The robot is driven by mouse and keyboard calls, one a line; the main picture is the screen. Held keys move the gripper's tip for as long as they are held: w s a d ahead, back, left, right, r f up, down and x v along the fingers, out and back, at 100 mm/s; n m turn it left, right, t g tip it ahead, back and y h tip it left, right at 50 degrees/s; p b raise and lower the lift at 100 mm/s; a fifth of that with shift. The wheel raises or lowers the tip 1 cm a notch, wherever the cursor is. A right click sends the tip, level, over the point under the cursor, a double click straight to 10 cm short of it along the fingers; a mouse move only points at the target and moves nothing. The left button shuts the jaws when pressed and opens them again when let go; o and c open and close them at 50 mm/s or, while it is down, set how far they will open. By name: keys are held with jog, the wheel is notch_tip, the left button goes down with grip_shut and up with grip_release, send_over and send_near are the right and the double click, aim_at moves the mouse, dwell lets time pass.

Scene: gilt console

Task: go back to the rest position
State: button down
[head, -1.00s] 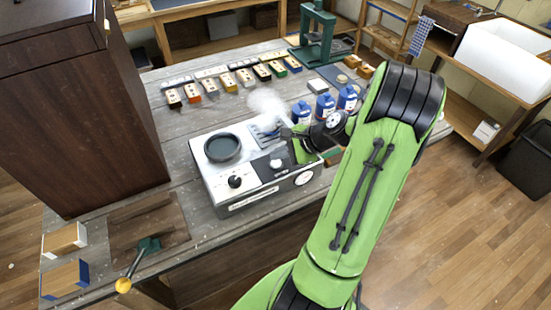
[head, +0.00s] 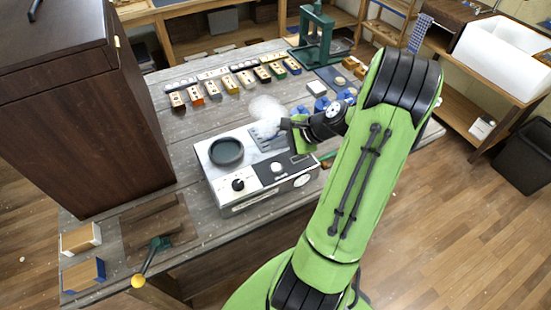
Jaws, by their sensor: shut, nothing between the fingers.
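My green arm reaches up from the bottom of the head view, bends at a black elbow and points back left over the workbench (head: 210,130). My gripper (head: 284,124) is at the arm's far end, above the back right part of the silver-grey machine (head: 240,192). It looks shut, with nothing seen in it. The fingertips are small and partly blurred against a whitish puff (head: 266,108) behind them. The machine has a round dark dish (head: 226,151) and knobs on its front. My forearm hides part of the blue bottles (head: 321,105) behind it.
A dark wooden cabinet (head: 85,125) stands on the left of the bench. Several small coloured blocks (head: 229,84) line the back, near a green press (head: 314,38). A yellow-ended tool (head: 139,280) sticks out over the front edge. Open floor (head: 460,230) lies to the right.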

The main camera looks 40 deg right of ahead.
dwell(0.4)
jog(key=s+a+r+n+g+h+b, duration=0.15)
jog(key=a+r+n, duration=0.25)
jog(key=a+n, duration=0.4)
jog(key=s+a+r+n+g+h+b, duration=0.1)
jog(key=a+r+n+g, duration=0.3)
jog(key=a, duration=0.5)
jog(key=s+a+r+n+t+b, duration=0.1)
jog(key=s+a+n, duration=0.2)
jog(key=s+n, duration=0.2)
jog(key=s+a+r+n+t+h, duration=0.1)
jog(key=s+a+r+n, duration=0.1)
jog(key=s+n, duration=0.3)
jog(key=shift+s+a+r+t+b, duration=0.35)
jog(key=shift+s+a, duration=0.3)
jog(key=shift+s, duration=0.4)
